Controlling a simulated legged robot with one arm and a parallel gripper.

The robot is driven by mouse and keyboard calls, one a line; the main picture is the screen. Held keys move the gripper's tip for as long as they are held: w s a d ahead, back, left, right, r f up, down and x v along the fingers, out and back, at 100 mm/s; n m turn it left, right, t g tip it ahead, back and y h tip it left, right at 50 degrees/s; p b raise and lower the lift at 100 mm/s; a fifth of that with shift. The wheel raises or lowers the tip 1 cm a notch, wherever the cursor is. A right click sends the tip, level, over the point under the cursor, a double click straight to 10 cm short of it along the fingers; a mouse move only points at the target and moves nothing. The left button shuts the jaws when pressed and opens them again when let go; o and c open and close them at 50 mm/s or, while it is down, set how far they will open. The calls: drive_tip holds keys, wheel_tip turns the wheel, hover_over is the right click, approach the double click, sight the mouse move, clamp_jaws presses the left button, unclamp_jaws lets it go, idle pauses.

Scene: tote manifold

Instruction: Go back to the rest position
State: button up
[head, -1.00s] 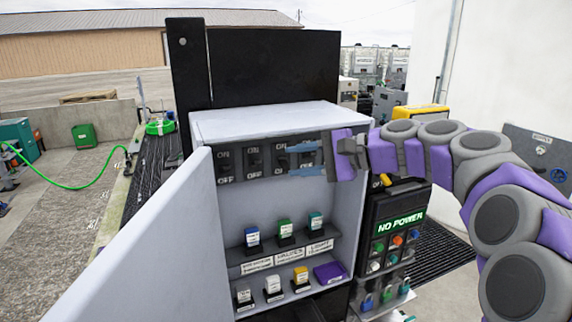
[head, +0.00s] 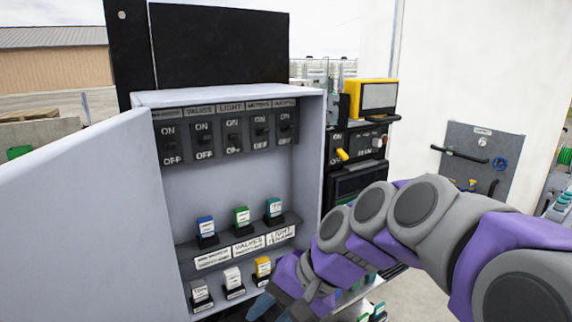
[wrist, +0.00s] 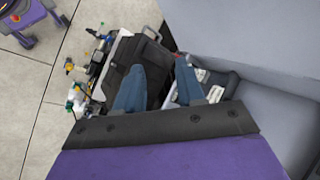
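My gripper (head: 270,306) is low at the front of the open grey cabinet (head: 310,135), by its lower right shelf, partly hidden by my wrist. In the wrist view my gripper's two blue fingers (wrist: 161,70) stand apart with nothing held between them. The cabinet also shows in the wrist view (wrist: 270,105), to the right of the fingers. My arm reaches in from the lower right of the head view.
A row of ON/OFF switches (head: 232,136) lines the cabinet top. Coloured tagged blocks (head: 241,217) stand on its shelves. The cabinet door (head: 85,215) is swung open at left. A black panel unit with a yellow-framed box (head: 378,96) stands right, near my arm.

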drive_tip(key=s+d+f+n+g+h+b, duration=0.1)
drive_tip(key=s+d+f+h+b, duration=0.2)
drive_tip(key=s+d+f+b, duration=0.2)
drive_tip(key=s+d+f+n+g+h+b, duration=0.1)
drive_tip(key=s+d+f+h+b, duration=0.3)
drive_tip(key=s+d+f, duration=0.7)
drive_tip(key=s+f, duration=0.5)
drive_tip(key=f, duration=0.4)
drive_tip(key=shift+d+b, duration=0.4)
